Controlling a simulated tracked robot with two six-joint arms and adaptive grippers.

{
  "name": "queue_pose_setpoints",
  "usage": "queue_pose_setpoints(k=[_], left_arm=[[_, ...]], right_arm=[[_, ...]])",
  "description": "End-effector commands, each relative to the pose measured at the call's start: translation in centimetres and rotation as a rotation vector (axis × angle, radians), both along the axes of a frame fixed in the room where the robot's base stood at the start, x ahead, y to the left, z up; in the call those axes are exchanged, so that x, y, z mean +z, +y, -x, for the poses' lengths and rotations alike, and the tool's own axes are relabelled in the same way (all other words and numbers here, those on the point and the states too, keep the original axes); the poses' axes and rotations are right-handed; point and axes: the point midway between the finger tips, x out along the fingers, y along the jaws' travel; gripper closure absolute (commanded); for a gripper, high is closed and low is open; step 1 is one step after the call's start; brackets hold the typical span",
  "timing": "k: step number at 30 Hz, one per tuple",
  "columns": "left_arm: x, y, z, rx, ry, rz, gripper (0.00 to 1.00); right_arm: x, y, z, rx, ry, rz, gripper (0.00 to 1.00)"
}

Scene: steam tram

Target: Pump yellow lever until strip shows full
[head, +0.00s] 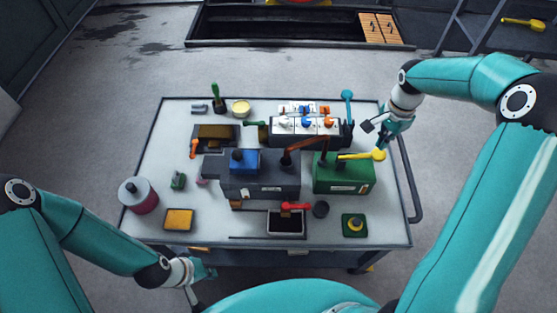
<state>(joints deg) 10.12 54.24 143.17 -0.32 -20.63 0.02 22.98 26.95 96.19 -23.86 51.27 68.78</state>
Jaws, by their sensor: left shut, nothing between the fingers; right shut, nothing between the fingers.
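The yellow lever (362,155) sticks out to the right from the top of a green box (343,178) on the right half of the table. It lies close to level and ends in a round yellow knob. A small light strip (364,189) shows on the green box's front; its reading is too small to tell. My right gripper (380,134) is shut and empty, just above the yellow knob; I cannot tell whether it touches. My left gripper (208,273) is shut and empty, below the table's front left edge.
On the table (150,150) stand a dark machine with a blue block (245,160), a switch panel (305,126), a blue lever (347,98), a red-handled tray (286,222), a green box with yellow button (355,225) and a pink-and-grey bottle (139,196). The front right corner is clear.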

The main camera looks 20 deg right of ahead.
Motion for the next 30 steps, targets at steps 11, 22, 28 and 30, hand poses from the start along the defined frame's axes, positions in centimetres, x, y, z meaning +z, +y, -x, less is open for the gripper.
queue_pose_setpoints(k=[11, 22, 28, 30], left_arm=[[-1.7, 0.0, 0.0, 0.000, 0.000, 0.000, 1.00], [-3.4, 0.0, 0.0, 0.000, 0.000, 0.000, 1.00], [-4.4, 0.0, 0.0, 0.000, 0.000, 0.000, 1.00], [-4.7, 0.0, 0.0, 0.000, 0.000, 0.000, 1.00]], right_arm=[[-1.9, 0.0, 0.0, 0.000, 0.001, 0.000, 1.00], [-4.0, 0.0, 0.0, 0.000, 0.000, 0.000, 1.00], [-5.1, 0.0, 0.0, 0.000, 0.000, -0.001, 1.00], [-5.5, 0.0, 0.0, 0.000, 0.000, -0.001, 1.00]])
